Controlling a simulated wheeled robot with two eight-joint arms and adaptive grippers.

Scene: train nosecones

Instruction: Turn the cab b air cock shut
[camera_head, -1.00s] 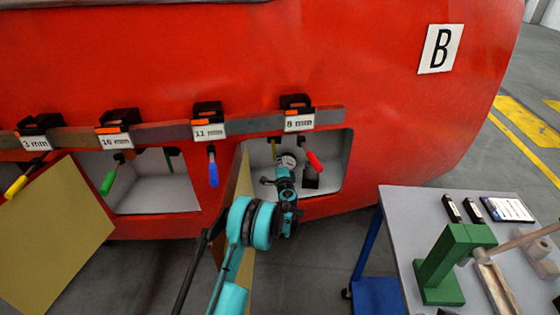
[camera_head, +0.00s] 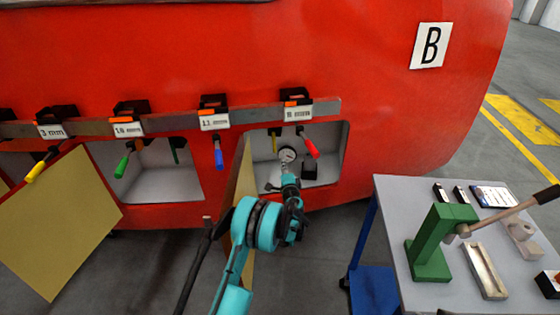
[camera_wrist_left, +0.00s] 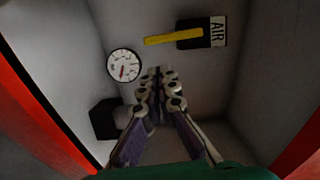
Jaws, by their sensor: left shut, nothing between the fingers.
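The cab marked B is a red nosecone with an open recess (camera_head: 330,160) below the 8 mm label. In the left wrist view a yellow handle (camera_wrist_left: 160,40) points left from a dark body beside the AIR label (camera_wrist_left: 218,31); this is the air cock. Its yellow part also shows in the head view (camera_head: 274,143). My left gripper (camera_wrist_left: 158,72) is shut and empty, inside the recess, with its fingertips below the yellow handle and apart from it. The right gripper is not in view.
A round gauge (camera_wrist_left: 124,65) and a black block (camera_wrist_left: 105,119) sit left of my fingers in the recess. An open tan door (camera_head: 62,222) and hanging coloured tools flank the recesses. A grey table (camera_head: 400,240) with a green stand (camera_head: 437,243) is at right.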

